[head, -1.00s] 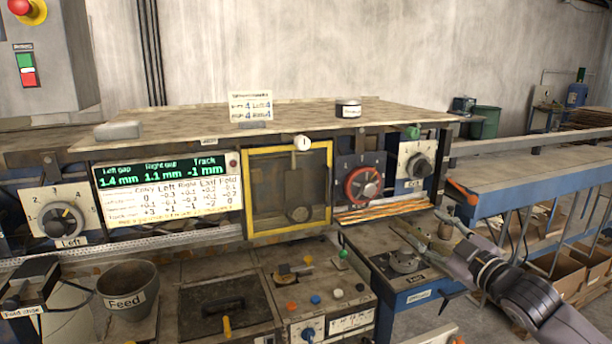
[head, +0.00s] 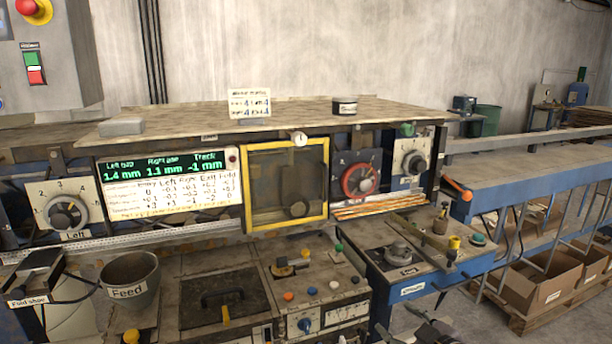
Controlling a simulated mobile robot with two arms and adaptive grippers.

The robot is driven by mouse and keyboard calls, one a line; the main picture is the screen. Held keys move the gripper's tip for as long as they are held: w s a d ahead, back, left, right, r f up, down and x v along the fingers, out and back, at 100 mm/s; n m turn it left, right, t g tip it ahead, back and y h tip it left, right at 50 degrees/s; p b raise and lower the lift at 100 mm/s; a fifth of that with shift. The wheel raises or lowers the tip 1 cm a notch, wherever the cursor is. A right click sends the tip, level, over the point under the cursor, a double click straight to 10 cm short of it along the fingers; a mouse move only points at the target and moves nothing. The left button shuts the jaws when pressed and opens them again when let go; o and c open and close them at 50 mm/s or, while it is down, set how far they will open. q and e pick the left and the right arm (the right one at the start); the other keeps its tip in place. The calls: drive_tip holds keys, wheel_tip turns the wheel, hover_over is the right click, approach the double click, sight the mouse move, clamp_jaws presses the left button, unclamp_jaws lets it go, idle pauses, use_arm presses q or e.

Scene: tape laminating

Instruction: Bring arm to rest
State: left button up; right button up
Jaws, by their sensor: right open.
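My right gripper (head: 404,322) shows at the bottom edge, right of the middle, and is partly cut off by the frame. Its jaws are open and I see nothing held in them. It is low in front of the blue side bench (head: 412,290), apart from the knobs on top of it. My left gripper is not in view. The laminating machine has a display panel (head: 168,182), a yellow-framed window (head: 328,190), a left dial (head: 63,213), a red-rimmed dial (head: 358,181) and a right dial (head: 413,161).
A feed cup (head: 128,285) stands at the lower left beside a dark-lidded panel (head: 212,318). A button box (head: 318,285) sits in the middle. Cardboard boxes (head: 540,280) lie under the conveyor at right.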

drive_tip(key=s+a+f+m+g+h, duration=0.1)
drive_tip(key=s+a+f+m+g, duration=0.15)
drive_tip(key=s+f, duration=0.65)
drive_tip(key=s+d+f+m+g+h, duration=0.25)
drive_tip(key=s+f+g, duration=0.2)
drive_tip(key=s, duration=0.75)
drive_tip(key=s+d+f+m+g+h, duration=0.1)
drive_tip(key=s+f+m+g, duration=0.3)
drive_tip(key=s, duration=0.7)
wheel_tip(320, 180, down, 31)
drive_tip(key=s+n+b, duration=0.2)
drive_tip(key=s+b, duration=0.1)
drive_tip(key=s+d+f+g+b, duration=0.1)
drive_tip(key=s+d+f, duration=0.1)
drive_tip(key=s+f, duration=1.3)
drive_tip(key=shift+s+d+f, duration=0.25)
drive_tip(key=shift+d, duration=0.15)
